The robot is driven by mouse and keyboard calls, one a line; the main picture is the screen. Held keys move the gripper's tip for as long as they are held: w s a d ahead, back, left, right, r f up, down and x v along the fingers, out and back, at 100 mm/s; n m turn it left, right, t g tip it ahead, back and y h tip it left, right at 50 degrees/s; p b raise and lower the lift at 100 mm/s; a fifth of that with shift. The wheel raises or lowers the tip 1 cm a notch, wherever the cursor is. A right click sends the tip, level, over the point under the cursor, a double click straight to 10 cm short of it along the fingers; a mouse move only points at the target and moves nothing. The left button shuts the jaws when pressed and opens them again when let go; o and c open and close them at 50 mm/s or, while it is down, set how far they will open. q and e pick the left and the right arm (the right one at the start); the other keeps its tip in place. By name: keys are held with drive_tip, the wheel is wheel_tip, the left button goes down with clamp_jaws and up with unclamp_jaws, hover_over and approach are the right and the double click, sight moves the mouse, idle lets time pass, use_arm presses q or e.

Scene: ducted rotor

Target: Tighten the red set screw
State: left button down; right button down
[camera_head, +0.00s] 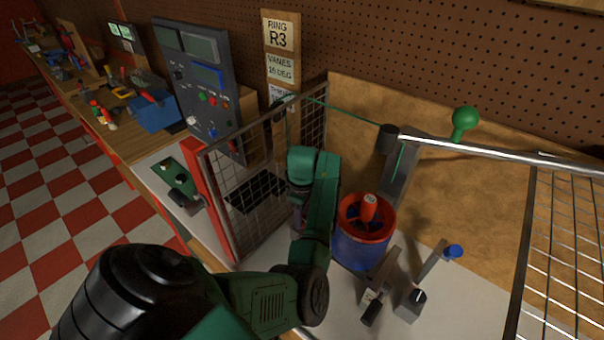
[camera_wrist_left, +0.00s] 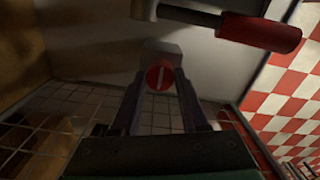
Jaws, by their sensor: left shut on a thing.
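The red set screw (camera_wrist_left: 159,76) is a round red head with a pale straight slot, in front of a grey block in the left wrist view. My left gripper (camera_wrist_left: 160,100) has one finger on each side of it and is shut on it, though the exact contact is dim. In the head view my left gripper (camera_head: 298,214) is partly hidden behind its green wrist, inside the mesh guard and left of the duct. The set screw is hidden in that view. My right gripper is out of view.
A mesh panel (camera_head: 260,165) with a red post stands left of my gripper. A chrome rail (camera_head: 490,148) crosses at the right. Clamp-like levers (camera_head: 380,275) stand in front of the duct. In the wrist view a red-handled rod (camera_wrist_left: 258,32) lies above the screw.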

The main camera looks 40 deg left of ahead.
use_arm(q)
drive_tip(key=shift+m, duration=0.4)
drive_tip(key=m, duration=0.2)
drive_tip(key=shift+m, duration=0.4)
drive_tip(key=m, duration=0.5)
drive_tip(key=shift+a, duration=0.1)
drive_tip(key=m, duration=0.5)
drive_tip(key=shift+r, duration=0.1)
drive_tip(key=shift+m, duration=2.2)
drive_tip(key=shift+c, duration=2.2)
unclamp_jaws()
